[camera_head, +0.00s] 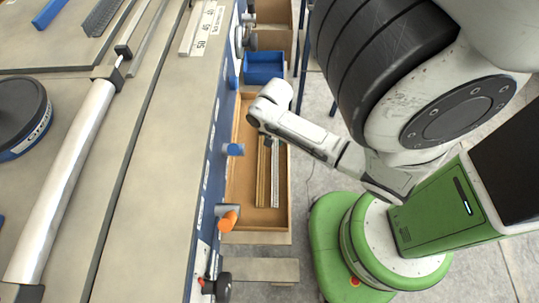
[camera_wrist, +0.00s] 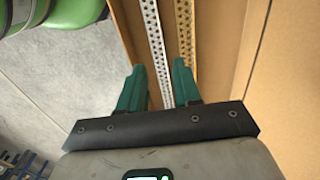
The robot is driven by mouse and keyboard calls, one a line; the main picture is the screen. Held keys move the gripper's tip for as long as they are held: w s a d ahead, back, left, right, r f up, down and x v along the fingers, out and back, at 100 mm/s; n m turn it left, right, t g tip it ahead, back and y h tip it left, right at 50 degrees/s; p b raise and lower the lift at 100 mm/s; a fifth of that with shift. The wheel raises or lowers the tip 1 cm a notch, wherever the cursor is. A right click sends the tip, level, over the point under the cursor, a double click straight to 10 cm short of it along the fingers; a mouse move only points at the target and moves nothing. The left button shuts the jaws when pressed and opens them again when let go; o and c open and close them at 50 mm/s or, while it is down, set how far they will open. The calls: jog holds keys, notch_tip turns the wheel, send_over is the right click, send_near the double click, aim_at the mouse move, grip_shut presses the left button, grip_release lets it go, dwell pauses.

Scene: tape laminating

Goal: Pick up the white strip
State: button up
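The white strip (camera_wrist: 155,35) is long, narrow and perforated. It lies lengthwise in the wooden drawer, and its near end runs between my fingers in the wrist view. It also shows in the head view (camera_head: 275,175), to the right of a brown-gold strip (camera_head: 263,175). My gripper (camera_wrist: 160,80) has two green fingers, spread apart, one on each side of the white strip. I cannot tell whether either finger touches it or how high the fingers are. The gold perforated strip (camera_wrist: 186,35) passes behind the right finger.
The wooden drawer (camera_head: 240,190) has raised walls around the strips. A blue bin (camera_head: 264,67) sits beyond it. An orange knob (camera_head: 229,220) and blue handle (camera_head: 234,149) stick out from the workbench (camera_head: 150,200) at the left. Grey floor (camera_head: 305,200) lies right of the drawer.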

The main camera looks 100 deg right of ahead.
aim_at(272, 153)
jog(key=f, duration=0.4)
jog(key=f+b, duration=0.1)
jog(key=f, duration=0.3)
jog(key=shift+w+d+f, duration=0.2)
jog(key=shift+f, duration=0.05)
grip_shut()
